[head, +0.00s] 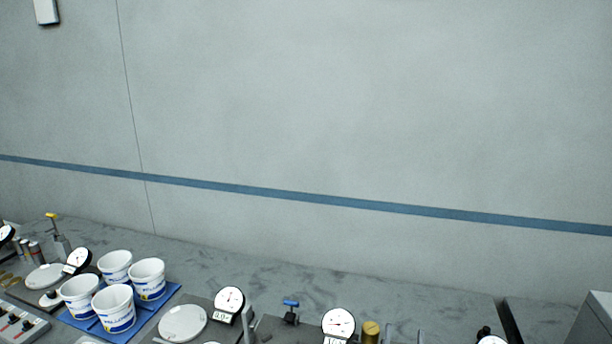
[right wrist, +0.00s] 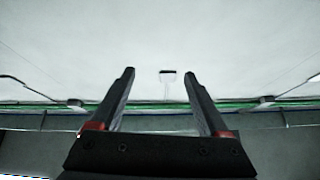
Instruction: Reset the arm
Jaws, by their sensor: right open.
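My right gripper (right wrist: 159,80) shows in the right wrist view. Its two dark fingers stand apart with nothing between them, and it points at a pale wall or ceiling surface. Neither gripper nor arm shows in the head view. My left gripper is in no view.
In the head view, white buckets (head: 114,308) with blue labels stand on a blue tray (head: 172,291) at lower left. Dial gauges (head: 229,300), round white plates (head: 183,323) and a blue-handled valve (head: 291,311) line the bottom edge. A grey wall (head: 330,110) with a blue stripe fills the rest.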

